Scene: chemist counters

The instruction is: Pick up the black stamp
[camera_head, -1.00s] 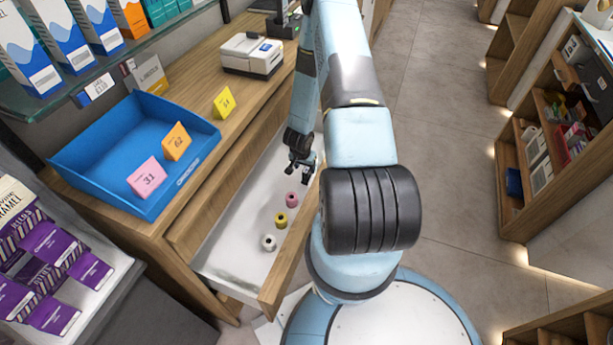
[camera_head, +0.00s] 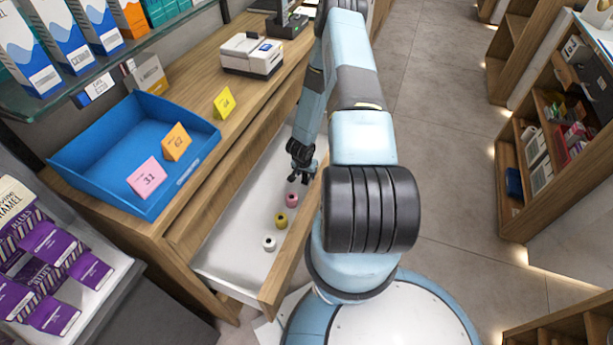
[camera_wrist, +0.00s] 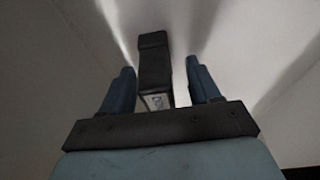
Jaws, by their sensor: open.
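The black stamp (camera_wrist: 154,62) shows in the wrist view as a dark upright block with a pale lettered label low on it. It stands between the two blue fingers of my gripper (camera_wrist: 160,92), with a gap on each side. In the head view my gripper (camera_head: 303,174) is down inside the open drawer (camera_head: 232,252), near its far end. I cannot make out the stamp in the head view; the gripper and arm may hide it.
The drawer's wooden front (camera_head: 290,255) rises close on the right. A blue tray (camera_head: 110,165) with price cards and a white printer (camera_head: 252,55) are on the counter.

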